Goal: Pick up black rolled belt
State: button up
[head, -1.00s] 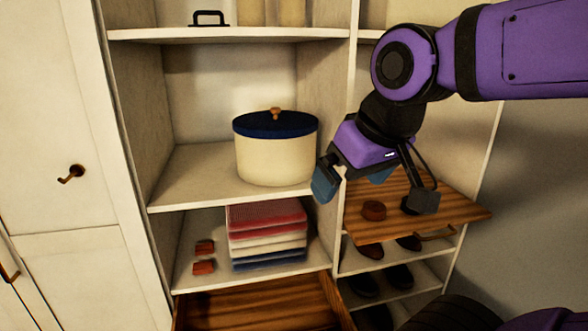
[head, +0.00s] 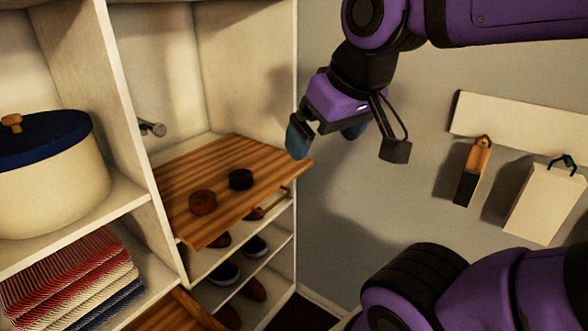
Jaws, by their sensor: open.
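A black rolled belt (head: 241,179) lies on a wooden pull-out tray (head: 205,172) in the right part of the wardrobe. A brown rolled belt (head: 202,202) lies on the same tray, just to its left and nearer the tray's front. The belts are apart. My gripper (head: 325,138) is open and empty in the air, up and to the right of the black belt, by the tray's right front corner in the picture. It touches neither belt.
A cream pot (head: 50,185) with a blue lid (head: 42,138) stands on the left shelf above folded striped cloths (head: 70,278). Shoes (head: 255,246) sit on shelves below the tray. Bags (head: 545,203) hang on the right wall.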

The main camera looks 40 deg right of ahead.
aim_at(241, 179)
jog(key=z, duration=0.3)
jog(key=i+l+u, duration=0.35)
jog(key=l, duration=0.3)
jog(key=i+l+u, duration=0.15)
jog(key=l, duration=0.2)
